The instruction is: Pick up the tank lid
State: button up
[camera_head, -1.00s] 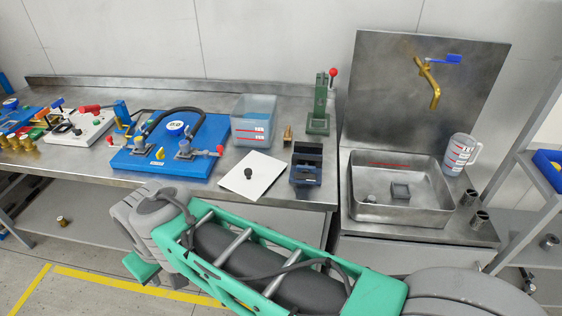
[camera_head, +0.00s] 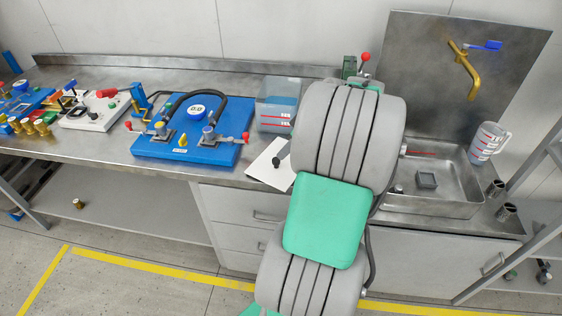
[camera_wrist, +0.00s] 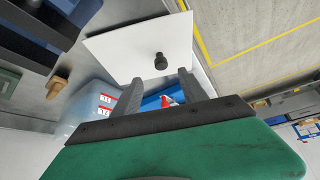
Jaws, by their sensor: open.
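The tank lid (camera_head: 264,172) is a white square plate with a black knob, lying flat on the steel bench. In the head view my arm covers its right part. In the wrist view the lid (camera_wrist: 115,45) fills the upper middle, with its black knob (camera_wrist: 160,62) standing up from it. My gripper (camera_wrist: 158,82) is open and empty, its two dark fingers pointing toward the lid, with the knob just beyond and between the fingertips. I cannot tell the exact gap. In the head view the gripper is mostly hidden by my arm.
The clear tank (camera_head: 277,112) with blue water stands behind the lid. A blue pump board (camera_head: 190,150) is to its left. A steel sink (camera_head: 430,205) and a measuring jug (camera_head: 488,143) are at the right. In the wrist view a brown bracket (camera_wrist: 56,88) is at the left.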

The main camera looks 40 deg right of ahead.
aim_at(277, 159)
jog(key=p+x, duration=0.1)
jog(key=x, duration=0.6)
jog(key=shift+w+a+f, duration=0.15)
jog(key=shift+a+f, duration=0.05)
jog(key=shift+c, duration=0.4)
grip_shut()
dwell(0.6)
